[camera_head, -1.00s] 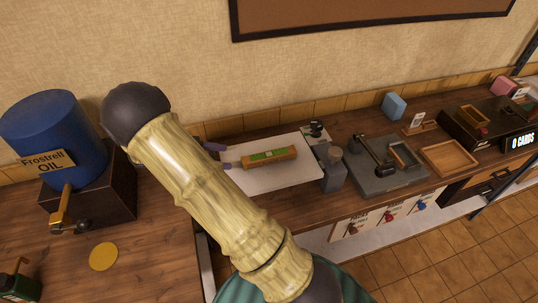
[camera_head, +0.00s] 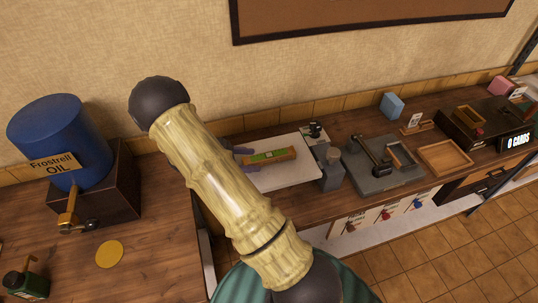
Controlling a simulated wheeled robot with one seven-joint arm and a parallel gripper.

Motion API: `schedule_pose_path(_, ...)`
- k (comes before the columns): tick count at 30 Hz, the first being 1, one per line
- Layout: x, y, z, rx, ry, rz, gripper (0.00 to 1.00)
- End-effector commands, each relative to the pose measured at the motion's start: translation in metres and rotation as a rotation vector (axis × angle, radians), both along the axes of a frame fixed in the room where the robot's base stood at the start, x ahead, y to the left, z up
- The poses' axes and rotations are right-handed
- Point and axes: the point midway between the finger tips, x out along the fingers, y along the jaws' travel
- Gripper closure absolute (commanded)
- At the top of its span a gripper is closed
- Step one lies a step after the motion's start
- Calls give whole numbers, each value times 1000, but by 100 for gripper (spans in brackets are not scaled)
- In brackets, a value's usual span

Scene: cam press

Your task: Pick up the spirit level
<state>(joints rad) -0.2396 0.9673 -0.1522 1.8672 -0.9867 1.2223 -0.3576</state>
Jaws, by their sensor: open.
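The spirit level (camera_head: 269,156), an orange-brown bar with a green middle, lies on a white board (camera_head: 305,170) on the counter, right of my arm. My gripper (camera_head: 246,159) is mostly hidden behind my bamboo-like arm. Only its purplish fingertips show, apart from each other, at the left end of the level. One is on the far side and one on the near side. I cannot tell whether they touch it.
A grey container (camera_head: 332,170) stands at the board's right edge. Farther right are a dark press-like device (camera_head: 375,160) and a wooden tray (camera_head: 445,158). A blue oil barrel (camera_head: 58,140) stands at left. The wall is close behind the counter.

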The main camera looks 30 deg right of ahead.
Motion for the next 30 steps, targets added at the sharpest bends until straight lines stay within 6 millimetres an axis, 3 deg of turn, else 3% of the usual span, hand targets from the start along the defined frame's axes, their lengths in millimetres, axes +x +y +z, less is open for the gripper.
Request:
schedule_pose_path(5, -5, -17, -6, 0, 0, 0, 44)
schedule_pose_path(20, -5, -17, -7, 0, -1, 1, 44)
schedule_pose_path(21, -5, -17, -7, 0, -1, 1, 46)
schedule_pose_path(27, -5, -17, -7, 0, -1, 1, 85)
schedule_pose_path(30, -5, -17, -7, -1, -1, 1, 100)
